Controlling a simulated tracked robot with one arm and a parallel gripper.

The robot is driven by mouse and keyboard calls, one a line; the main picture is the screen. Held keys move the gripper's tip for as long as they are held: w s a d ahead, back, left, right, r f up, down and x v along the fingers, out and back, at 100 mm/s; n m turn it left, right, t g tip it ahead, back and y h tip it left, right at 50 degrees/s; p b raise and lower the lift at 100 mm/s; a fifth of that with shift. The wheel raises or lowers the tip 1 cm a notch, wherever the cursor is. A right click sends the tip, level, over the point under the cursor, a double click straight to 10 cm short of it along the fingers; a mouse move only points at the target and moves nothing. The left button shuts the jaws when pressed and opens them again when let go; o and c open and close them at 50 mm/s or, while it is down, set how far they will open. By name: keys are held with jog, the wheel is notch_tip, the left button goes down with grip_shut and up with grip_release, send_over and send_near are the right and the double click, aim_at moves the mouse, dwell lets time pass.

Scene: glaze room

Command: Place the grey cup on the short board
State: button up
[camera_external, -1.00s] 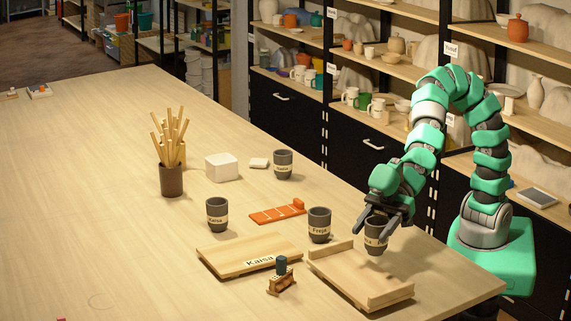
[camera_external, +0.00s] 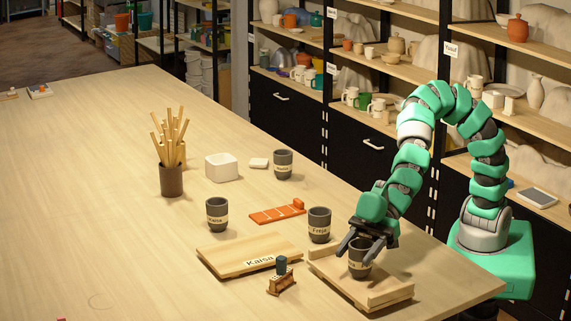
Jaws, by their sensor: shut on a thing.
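My gripper (camera_external: 362,243) is shut on a dark grey cup (camera_external: 359,269) with a pale label, partly hidden by the fingers. The cup is upright over the right wooden board (camera_external: 376,298), which has raised strips at its ends. I cannot tell whether its base touches the board. A left wooden board (camera_external: 226,259) labelled "Kaisa" lies beside it. Other grey cups stand upright on the table: one labelled "Freja" (camera_external: 319,226) behind the right board, one labelled "Kaisa" (camera_external: 217,215) behind the left board, and one farther back (camera_external: 283,164).
A small stamp-like tool (camera_external: 281,278) stands between the boards' front edges. The table's left side is mostly clear.

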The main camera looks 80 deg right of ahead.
jog(key=shift+f, duration=0.15)
jog(key=o, duration=1)
jog(key=shift+o, duration=0.2)
jog(key=shift+r, duration=0.2)
jog(key=shift+d, duration=0.15)
jog(key=v, duration=1.1)
jog(key=shift+d+p, duration=0.3)
jog(key=shift+p, duration=0.1)
jog(key=shift+s+r, duration=0.15)
